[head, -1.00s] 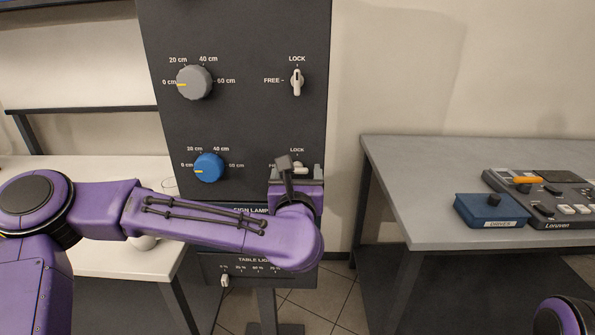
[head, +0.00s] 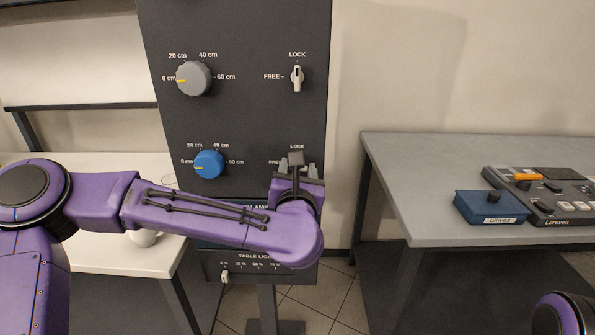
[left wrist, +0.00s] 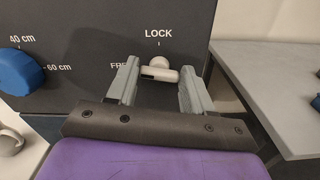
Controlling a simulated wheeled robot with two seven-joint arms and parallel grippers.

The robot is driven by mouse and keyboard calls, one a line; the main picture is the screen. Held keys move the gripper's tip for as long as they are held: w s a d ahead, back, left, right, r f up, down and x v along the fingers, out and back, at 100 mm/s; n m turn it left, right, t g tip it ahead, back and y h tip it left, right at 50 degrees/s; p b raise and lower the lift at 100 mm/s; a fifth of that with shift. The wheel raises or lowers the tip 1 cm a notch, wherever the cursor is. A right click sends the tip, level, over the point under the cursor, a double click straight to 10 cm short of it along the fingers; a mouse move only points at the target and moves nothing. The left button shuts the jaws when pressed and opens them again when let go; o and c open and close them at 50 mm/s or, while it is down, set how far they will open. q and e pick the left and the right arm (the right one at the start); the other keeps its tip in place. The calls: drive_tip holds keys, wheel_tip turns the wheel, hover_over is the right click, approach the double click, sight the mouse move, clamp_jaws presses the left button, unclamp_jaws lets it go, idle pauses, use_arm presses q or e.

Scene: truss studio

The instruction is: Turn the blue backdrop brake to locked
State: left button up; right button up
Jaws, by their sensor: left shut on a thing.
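The lower brake's pale lever (left wrist: 160,74) sits on the dark panel under a LOCK label, with a partly covered FREE label to its left, in the left wrist view. The lever looks to lie roughly crosswise, with a dark mark toward its left end. My left gripper (left wrist: 158,78) has one finger on each side of it and is shut on it. In the head view my left gripper (head: 297,170) covers this lever. The blue height knob (head: 209,165) is left of it, its mark at 0 cm. My right gripper is out of view.
The dark panel (head: 245,120) also carries a grey knob (head: 194,78) and an upper brake lever (head: 297,78) upright toward LOCK. A grey table (head: 430,170) at right holds a blue drives box (head: 491,208) and a console (head: 560,208). A white table stands left.

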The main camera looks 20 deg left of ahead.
use_arm(q)
drive_tip(key=shift+d+f+m+p, duration=0.1)
drive_tip(key=shift+m+p, duration=1)
drive_tip(key=shift+m, duration=2.8)
drive_tip(key=shift+d+f+m+p, duration=0.1)
drive_tip(key=shift+m+p, duration=1)
drive_tip(key=shift+m, duration=2.8)
drive_tip(key=o, duration=1)
drive_tip(key=shift+w, duration=0.1)
drive_tip(key=shift+o, duration=0.2)
drive_tip(key=b+v, duration=0.2)
drive_tip(key=v, duration=0.8)
drive_tip(key=shift+s, duration=0.3)
